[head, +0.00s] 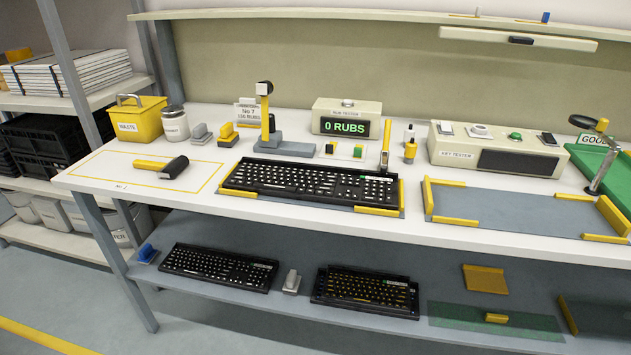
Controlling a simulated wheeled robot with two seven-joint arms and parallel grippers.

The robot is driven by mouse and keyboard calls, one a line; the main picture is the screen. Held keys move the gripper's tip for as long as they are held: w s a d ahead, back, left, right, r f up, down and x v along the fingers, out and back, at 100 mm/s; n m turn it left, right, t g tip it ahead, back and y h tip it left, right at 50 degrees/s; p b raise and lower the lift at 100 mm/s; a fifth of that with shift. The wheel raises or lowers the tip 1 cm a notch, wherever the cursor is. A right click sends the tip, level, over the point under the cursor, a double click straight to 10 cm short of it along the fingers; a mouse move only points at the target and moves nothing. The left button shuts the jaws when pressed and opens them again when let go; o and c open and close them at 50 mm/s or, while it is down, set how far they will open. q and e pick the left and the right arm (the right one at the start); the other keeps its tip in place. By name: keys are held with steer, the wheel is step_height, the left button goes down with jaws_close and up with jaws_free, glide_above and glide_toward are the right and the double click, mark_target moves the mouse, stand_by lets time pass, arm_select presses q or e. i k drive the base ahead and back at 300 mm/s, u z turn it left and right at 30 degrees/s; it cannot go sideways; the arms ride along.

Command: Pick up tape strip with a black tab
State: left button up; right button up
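I cannot clearly pick out a tape strip with a black tab at this size. A black keyboard (300,183) lies on the bench between yellow guides. A rub tester box (346,118) behind it reads "0 RUBS". Neither of my grippers is in view.
A yellow waste bin (138,118), white jar (174,123) and black-headed tool (164,167) stand or lie at left. A key tester (497,150) stands at right, beside an empty yellow-edged fixture (520,208). Two keyboards (218,267) (366,292) lie on the lower shelf.

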mark_target(329, 149)
steer(key=k, duration=0.6)
steer(key=u, duration=0.2)
steer(key=i, duration=0.75)
steer(key=z, duration=0.75)
steer(key=i, duration=0.3)
steer(key=z, duration=0.35)
